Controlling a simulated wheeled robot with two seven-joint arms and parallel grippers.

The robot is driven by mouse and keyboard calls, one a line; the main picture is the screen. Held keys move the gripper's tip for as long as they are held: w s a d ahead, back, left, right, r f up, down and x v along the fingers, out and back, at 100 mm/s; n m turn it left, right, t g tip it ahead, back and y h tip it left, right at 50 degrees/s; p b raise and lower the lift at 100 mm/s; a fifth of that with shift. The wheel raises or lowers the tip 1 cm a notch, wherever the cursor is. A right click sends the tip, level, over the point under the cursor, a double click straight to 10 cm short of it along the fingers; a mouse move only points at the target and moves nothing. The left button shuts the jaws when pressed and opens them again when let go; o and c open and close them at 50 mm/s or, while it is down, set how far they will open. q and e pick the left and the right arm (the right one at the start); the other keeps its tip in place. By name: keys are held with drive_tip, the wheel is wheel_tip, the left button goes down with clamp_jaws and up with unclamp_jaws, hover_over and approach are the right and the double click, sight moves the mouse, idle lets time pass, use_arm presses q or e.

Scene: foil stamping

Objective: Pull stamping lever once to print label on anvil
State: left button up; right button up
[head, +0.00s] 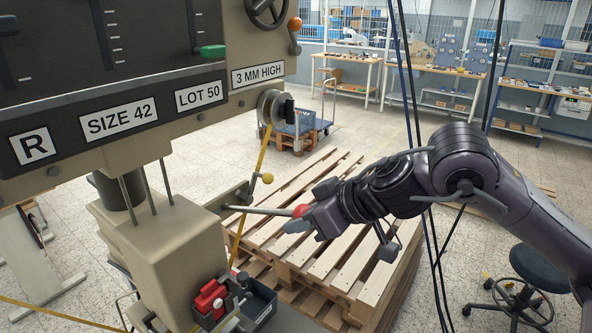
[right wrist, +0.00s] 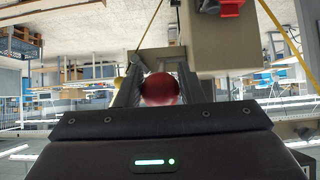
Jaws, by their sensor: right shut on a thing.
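The stamping machine (head: 160,235) stands at the left of the head view, beige with a dark panel. Its stamping lever (head: 258,210) is a metal rod that sticks out to the right and ends in a red knob. My right gripper (head: 300,218) is shut on the lever's red knob. The red knob (right wrist: 160,88) shows between the two fingers in the right wrist view. A red part (head: 210,299) sits low on the machine, near where the anvil may be. I cannot make out a label on the anvil. My left gripper is not in view.
A wooden pallet stack (head: 330,245) stands just behind and below my right gripper. A yellow foil band (head: 262,155) runs down the machine's side past the lever. A black stool (head: 540,268) is at the lower right. Workbenches (head: 440,72) line the back.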

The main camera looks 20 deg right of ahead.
drive_tip(key=shift+w+a+r+p, duration=0.15)
drive_tip(key=shift+r+p, duration=0.15)
drive_tip(key=shift+r, duration=0.35)
drive_tip(key=shift+w+r+p, duration=0.15)
drive_tip(key=shift+r+p, duration=0.15)
drive_tip(key=shift+r, duration=0.3)
drive_tip(key=shift+w+r, duration=0.15)
drive_tip(key=shift+r, duration=0.1)
drive_tip(key=shift+w+a+r, duration=0.15)
drive_tip(key=shift+w+r, duration=0.1)
drive_tip(key=shift+r, duration=0.3)
drive_tip(key=shift+w+a+r, duration=0.15)
drive_tip(key=shift+w+r, duration=0.05)
drive_tip(key=shift+r, duration=0.35)
drive_tip(key=shift+w+a+r, duration=0.15)
drive_tip(key=shift+w+r, duration=0.1)
drive_tip(key=shift+r, duration=0.6)
drive_tip(key=o, duration=0.9)
drive_tip(key=shift+o, duration=1.5)
drive_tip(key=shift+f, duration=0.15)
drive_tip(key=shift+d, duration=0.1)
